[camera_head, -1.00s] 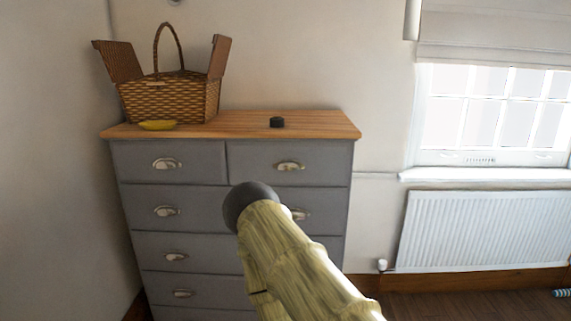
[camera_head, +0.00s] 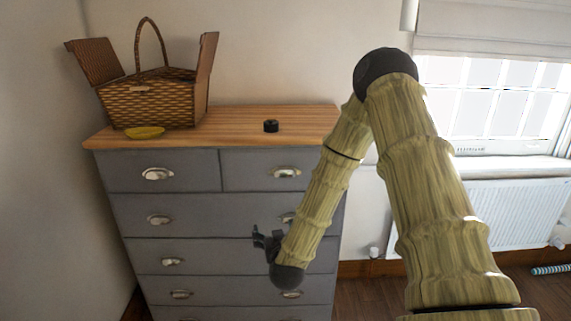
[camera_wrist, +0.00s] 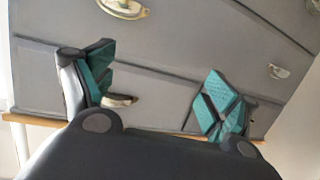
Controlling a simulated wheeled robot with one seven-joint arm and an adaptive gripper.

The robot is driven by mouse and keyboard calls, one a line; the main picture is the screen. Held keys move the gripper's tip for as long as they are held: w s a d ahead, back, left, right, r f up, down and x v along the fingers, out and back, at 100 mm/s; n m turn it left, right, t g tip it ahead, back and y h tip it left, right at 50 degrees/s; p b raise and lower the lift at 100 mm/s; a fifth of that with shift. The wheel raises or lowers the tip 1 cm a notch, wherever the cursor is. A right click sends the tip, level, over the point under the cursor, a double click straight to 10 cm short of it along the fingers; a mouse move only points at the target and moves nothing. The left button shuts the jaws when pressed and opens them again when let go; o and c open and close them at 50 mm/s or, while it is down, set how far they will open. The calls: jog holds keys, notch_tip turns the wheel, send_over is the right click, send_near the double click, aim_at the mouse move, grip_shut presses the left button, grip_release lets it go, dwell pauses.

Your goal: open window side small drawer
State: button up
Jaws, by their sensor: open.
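The window side small drawer (camera_head: 246,171) is the top right drawer of the grey dresser, with a silver cup handle (camera_head: 286,172). In the head view it looks shut, and my forearm is by its right end. My gripper (camera_head: 262,241) is lower, in front of the dresser, seen small and dark. In the wrist view my gripper (camera_wrist: 160,95) is open with its teal fingers spread. A pale handle (camera_wrist: 122,100) shows beside the left finger, partly hidden by it. That view looks upside down, with the wooden top edge low. I cannot tell any contact.
A wicker basket (camera_head: 150,98), a yellow banana-like object (camera_head: 145,133) and a small black object (camera_head: 271,126) are on the wooden top (camera_head: 215,130). A white radiator (camera_head: 525,210) stands under the window at right. Several other drawers with cup handles lie below.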

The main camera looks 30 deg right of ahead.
aim_at(285, 175)
jog(key=w+d+r+m+t+h+p, duration=0.1)
jog(key=d+r+h, duration=0.15)
jog(key=r, duration=0.35)
jog(key=w+d+r+m+h+p, duration=0.1)
jog(key=d+r, duration=0.2)
jog(key=r, duration=0.3)
jog(key=p+x, duration=0.3)
jog(key=x, duration=0.6)
jog(key=shift+w+d+r, duration=0.1)
jog(key=shift+d, duration=0.1)
jog(key=shift+x, duration=0.85)
jog(key=shift+a, duration=0.15)
jog(key=c, duration=1.2)
